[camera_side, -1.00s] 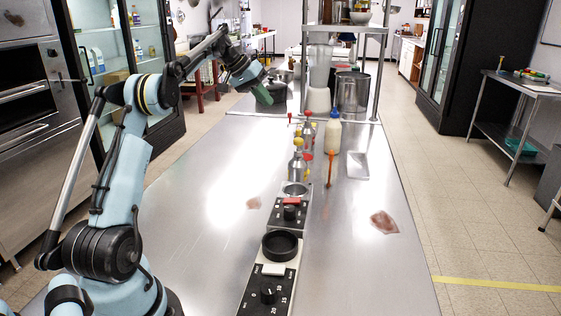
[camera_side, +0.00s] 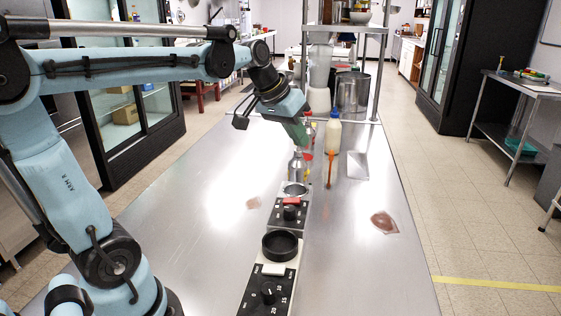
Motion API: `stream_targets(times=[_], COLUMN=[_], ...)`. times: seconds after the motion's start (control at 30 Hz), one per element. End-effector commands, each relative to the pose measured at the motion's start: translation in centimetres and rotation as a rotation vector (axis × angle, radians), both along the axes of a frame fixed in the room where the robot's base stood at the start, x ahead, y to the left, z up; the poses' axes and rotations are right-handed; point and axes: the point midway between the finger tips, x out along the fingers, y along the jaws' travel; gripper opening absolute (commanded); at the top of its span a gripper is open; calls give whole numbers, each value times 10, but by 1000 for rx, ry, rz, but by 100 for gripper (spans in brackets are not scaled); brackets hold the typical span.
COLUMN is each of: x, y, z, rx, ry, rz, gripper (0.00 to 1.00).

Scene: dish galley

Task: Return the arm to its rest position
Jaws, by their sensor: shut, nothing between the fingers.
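My gripper (camera_side: 303,136) is at the end of my arm, above the far middle of the steel counter. Its dark green fingertips point down and to the right and are shut, with nothing seen between them. In this picture they overlap the tops of the condiment bottles (camera_side: 297,168), partly hiding them; I cannot tell how close they are. My arm rises at the left and reaches almost level across the picture toward the counter's middle.
On the steel counter (camera_side: 190,240) stand a black dial unit with a round cup (camera_side: 280,245), a pale squeeze bottle (camera_side: 333,132) and an orange-topped stick (camera_side: 331,168). A reddish slice (camera_side: 384,222) lies right. A shelf and a steel pot (camera_side: 352,92) stand behind. The counter's left front is clear.

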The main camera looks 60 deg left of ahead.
Motion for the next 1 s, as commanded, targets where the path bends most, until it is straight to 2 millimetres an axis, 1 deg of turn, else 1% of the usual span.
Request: stream_targets(times=[0.03, 0.1, 0.23, 0.3, 0.4, 0.5, 0.57, 0.67, 0.77, 0.87, 0.97, 1.0], x=[-14, -31, -62, -76, -92, -102, -105, -103, -91, -69, -44, -34], y=[-16, -32, -56, -66, -76, -81, -82, -80, -70, -51, -24, -12], z=[-8, -20, -45, -58, -74, -86, -89, -88, -76, -58, -40, -33], rx=[20, 45, 90, 110, 131, 146, 150, 147, 126, 87, 40, 20], ry=[-6, -17, -42, -57, -76, -88, -93, -95, -88, -80, -73, -71], rz=[-23, -46, -90, -110, -135, -152, -156, -143, -94, -11, 85, 123], gripper=[0, 0, 0, 0, 0, 0, 0, 0, 0, 0, 0, 0])
